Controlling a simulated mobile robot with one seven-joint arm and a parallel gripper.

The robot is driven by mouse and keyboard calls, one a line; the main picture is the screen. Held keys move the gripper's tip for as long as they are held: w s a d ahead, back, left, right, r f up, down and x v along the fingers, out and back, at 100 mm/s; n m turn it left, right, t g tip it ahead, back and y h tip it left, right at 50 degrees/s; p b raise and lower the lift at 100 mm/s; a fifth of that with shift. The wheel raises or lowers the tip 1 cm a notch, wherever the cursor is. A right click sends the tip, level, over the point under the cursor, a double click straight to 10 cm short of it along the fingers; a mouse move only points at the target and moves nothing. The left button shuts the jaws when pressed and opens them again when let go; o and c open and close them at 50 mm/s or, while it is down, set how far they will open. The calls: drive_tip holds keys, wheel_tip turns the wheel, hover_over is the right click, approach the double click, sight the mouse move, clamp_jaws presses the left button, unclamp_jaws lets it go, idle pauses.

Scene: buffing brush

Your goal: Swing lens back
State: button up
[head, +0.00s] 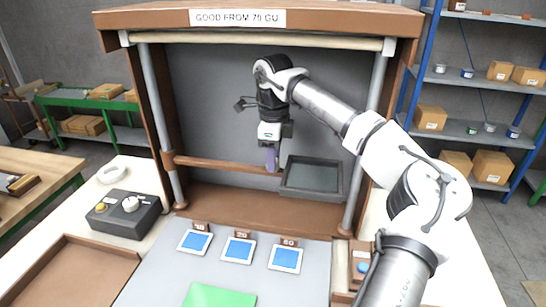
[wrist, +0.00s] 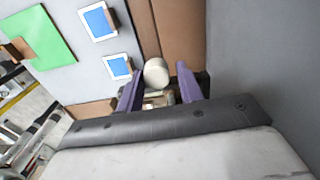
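The lens, a dark-framed rectangular pane (head: 312,177), hangs at the right end of a brown bar (head: 225,163) that runs from the left grey post, inside the brown booth. My gripper (head: 272,158) points down at the bar's right part, just left of the lens frame. In the wrist view its two purple fingers (wrist: 160,80) stand apart. A pale rounded knob (wrist: 156,72) shows between the fingertips, with small gaps visible at its sides. I cannot tell if either finger touches it. The lens is not clearly seen in the wrist view.
Three blue-faced cards (head: 238,250) with number tags and a green sheet (head: 219,296) lie on the grey counter. A dark control box (head: 125,213) with a white knob stands left of the booth. The right post (head: 366,150) is close to my arm.

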drive_tip(key=o, duration=0.3)
drive_tip(key=shift+w, duration=0.15)
drive_tip(key=shift+o, duration=0.2)
drive_tip(key=shift+s+f, duration=0.1)
drive_tip(key=shift+s, duration=0.1)
